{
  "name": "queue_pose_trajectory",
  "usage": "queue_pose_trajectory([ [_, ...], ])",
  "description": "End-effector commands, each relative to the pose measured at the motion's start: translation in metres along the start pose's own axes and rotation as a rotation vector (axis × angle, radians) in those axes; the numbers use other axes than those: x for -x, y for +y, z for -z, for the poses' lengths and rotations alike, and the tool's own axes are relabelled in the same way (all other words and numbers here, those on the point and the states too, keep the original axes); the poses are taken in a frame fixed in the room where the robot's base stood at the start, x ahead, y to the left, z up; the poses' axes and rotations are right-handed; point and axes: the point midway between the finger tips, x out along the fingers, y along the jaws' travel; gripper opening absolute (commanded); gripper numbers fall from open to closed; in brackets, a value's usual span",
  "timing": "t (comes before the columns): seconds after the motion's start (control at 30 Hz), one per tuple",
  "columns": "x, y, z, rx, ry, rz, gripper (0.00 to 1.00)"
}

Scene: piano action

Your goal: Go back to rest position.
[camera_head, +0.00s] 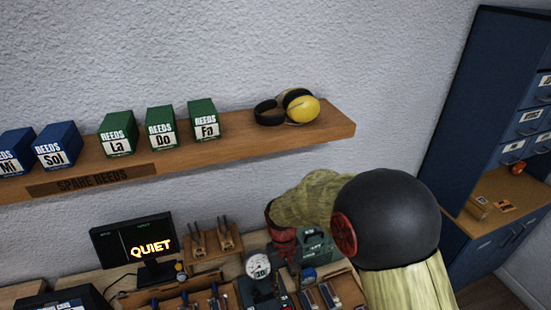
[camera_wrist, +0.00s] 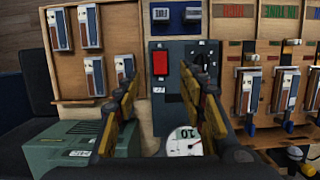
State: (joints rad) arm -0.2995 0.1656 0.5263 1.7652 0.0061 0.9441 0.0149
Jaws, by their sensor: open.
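My gripper (camera_wrist: 163,85) is open in the wrist view, with its two yellow and black fingers apart and nothing between them. It faces a dark panel (camera_wrist: 172,110) with a red switch (camera_wrist: 160,63) and a dial. I cannot tell how far the fingertips are from the panel. In the head view, my arm reaches out over the bench on the right, and its elbow hides part of the bench. The fingers cannot be made out in that view.
A round gauge (camera_head: 262,266) and a green case (camera_head: 318,248) are close to my arm's end. A monitor (camera_head: 133,248) reads "QUIET". Above, a shelf (camera_head: 335,122) holds several reed boxes (camera_head: 118,134) and yellow earmuffs (camera_head: 302,106). A blue cabinet (camera_head: 470,100) stands at right.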

Motion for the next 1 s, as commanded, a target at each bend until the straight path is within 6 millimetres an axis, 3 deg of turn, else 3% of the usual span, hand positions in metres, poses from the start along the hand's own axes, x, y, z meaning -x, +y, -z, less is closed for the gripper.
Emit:
queue_pose_trajectory([
  [0.2,-0.009,0.001,-0.026,0.005,-0.029,-0.001,0.41],
  [0.63,0.054,0.033,-0.107,-0.072,0.216,0.012,0.41],
  [1.0,0.078,0.063,-0.18,-0.188,0.527,-0.001,0.41],
])
